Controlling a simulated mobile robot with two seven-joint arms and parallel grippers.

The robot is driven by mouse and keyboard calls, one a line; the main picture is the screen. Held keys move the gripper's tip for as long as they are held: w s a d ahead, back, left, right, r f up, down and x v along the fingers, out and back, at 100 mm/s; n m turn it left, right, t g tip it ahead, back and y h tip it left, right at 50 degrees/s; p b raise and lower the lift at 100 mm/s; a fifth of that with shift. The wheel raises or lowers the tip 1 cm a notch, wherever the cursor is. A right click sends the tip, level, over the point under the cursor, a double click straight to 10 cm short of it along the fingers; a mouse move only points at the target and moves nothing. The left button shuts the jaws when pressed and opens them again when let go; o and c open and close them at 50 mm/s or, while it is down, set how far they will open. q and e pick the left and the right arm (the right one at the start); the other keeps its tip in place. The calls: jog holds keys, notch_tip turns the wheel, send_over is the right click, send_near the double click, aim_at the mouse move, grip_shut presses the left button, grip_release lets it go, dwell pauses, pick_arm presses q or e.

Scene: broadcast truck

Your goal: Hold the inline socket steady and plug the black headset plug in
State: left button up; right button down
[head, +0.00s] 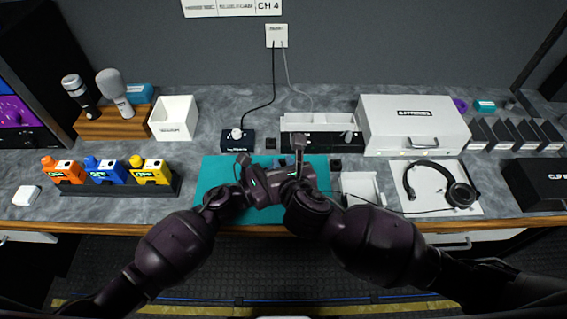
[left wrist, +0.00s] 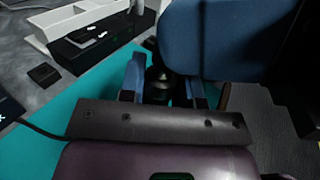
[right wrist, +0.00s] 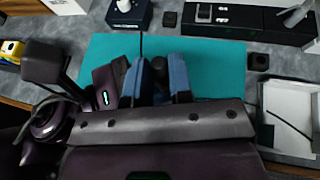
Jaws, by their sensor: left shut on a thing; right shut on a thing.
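My left gripper (head: 261,187) and right gripper (head: 279,183) are close together over a teal mat (head: 213,170). In the left wrist view, the blue fingers are shut on a black cylindrical piece (left wrist: 159,82), seemingly the inline socket. In the right wrist view, the blue fingers are shut on a small dark piece (right wrist: 159,65), seemingly the black headset plug. Fingers hide most of both pieces. I cannot tell whether they touch or are joined. The headset (head: 459,193) lies on a white sheet at the right, its thin cable running left toward my right gripper.
A black box with a pale knob (head: 236,137) stands behind the mat, with a dark cable coming forward. A white open tray (head: 360,186) is right of the mat. A dark panel (head: 325,142) and white case (head: 412,122) stand behind. Coloured bottles (head: 105,172) stand left.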

jog(key=shift+f, duration=0.7)
jog(key=c, duration=0.9)
grip_release()
jog(key=shift+c, duration=0.2)
jog(key=shift+s, duration=0.1)
jog(key=v, duration=1.1)
jog(key=shift+s+d+r, duration=0.15)
jog(key=shift+s+d, duration=0.1)
jog(key=shift+s, duration=0.05)
pick_arm(q)
jog(key=o, duration=1)
